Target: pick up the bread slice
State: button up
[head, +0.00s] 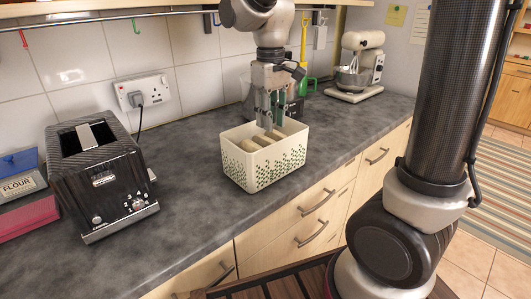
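Several tan bread slices (252,145) sit inside a cream container (267,172) with a green leaf pattern, which stands on the counter. Only their top edges show above the near wall. My gripper (269,122) points down over the container, with its fingertips at or just inside the opening, close to the slices. The fingers are small in this view, and I cannot tell whether a slice is between them or whether they touch one.
A black toaster (103,178) stands on the left, beside a flour box (20,184). A stand mixer (358,68) is at the back right. A dark appliance stands right behind the container. The counter (185,205) is clear between toaster and container.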

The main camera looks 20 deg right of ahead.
aim_at(266, 137)
jog(key=shift+w+a+r, duration=0.2)
jog(key=shift+w+r, duration=0.05)
jog(key=shift+w, duration=0.3)
jog(key=shift+w+a+r, duration=0.2)
jog(key=shift+w+r, duration=0.05)
jog(key=shift+w, duration=0.25)
jog(key=shift+w+r, duration=0.15)
jog(key=shift+r, duration=0.15)
jog(key=f, duration=0.7)
jog(key=shift+s+f, duration=0.2)
jog(key=shift+f, duration=0.1)
jog(key=shift+d, duration=0.1)
grip_shut()
